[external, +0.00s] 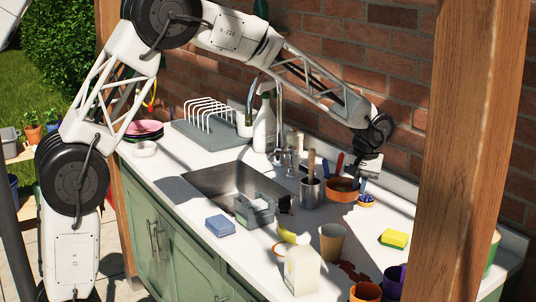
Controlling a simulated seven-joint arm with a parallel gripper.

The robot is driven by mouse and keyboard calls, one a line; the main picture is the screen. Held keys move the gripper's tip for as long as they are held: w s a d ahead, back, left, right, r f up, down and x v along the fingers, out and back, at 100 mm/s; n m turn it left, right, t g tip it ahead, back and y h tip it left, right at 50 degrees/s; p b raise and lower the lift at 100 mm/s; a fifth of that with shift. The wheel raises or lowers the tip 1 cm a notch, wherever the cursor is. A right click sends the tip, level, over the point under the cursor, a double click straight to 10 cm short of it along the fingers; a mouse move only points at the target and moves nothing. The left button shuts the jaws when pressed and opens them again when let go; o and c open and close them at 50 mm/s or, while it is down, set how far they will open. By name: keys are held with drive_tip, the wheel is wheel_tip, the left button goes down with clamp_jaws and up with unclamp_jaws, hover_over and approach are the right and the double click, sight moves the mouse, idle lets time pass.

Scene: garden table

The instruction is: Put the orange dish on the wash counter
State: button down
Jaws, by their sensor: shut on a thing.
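The orange dish (342,194) is a round, shallow, dark-inside dish at the right back of the white wash counter (190,229), right of the metal utensil pot. My gripper (361,184) reaches down from above at the dish's right side and is shut on its rim. The fingertips are small and partly lost in shadow. I cannot tell whether the dish touches the counter or is slightly above it.
The sink (215,180) lies left of the dish, with a grey caddy (254,211) at its edge. The utensil pot (311,191) stands close by. A tan cup (332,243), white carton (301,271) and yellow sponge (395,238) are in front. A wooden post (462,150) stands at right.

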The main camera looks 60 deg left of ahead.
drive_tip(key=shift+f, duration=0.1)
hover_over(354, 229)
drive_tip(key=shift+w+d+f, duration=0.1)
drive_tip(key=shift+d+f, duration=0.05)
drive_tip(key=shift+f, duration=1.35)
drive_tip(key=shift+d+f, duration=0.1)
drive_tip(key=shift+f, duration=1.4)
drive_tip(key=shift+f, duration=1.85)
drive_tip(key=shift+f, duration=0.1)
drive_tip(key=c, duration=1.2)
unclamp_jaws()
drive_tip(key=shift+c, duration=0.2)
wheel_tip(354, 229, up, 12)
drive_tip(key=d, duration=0.1)
drive_tip(key=shift+w, duration=0.4)
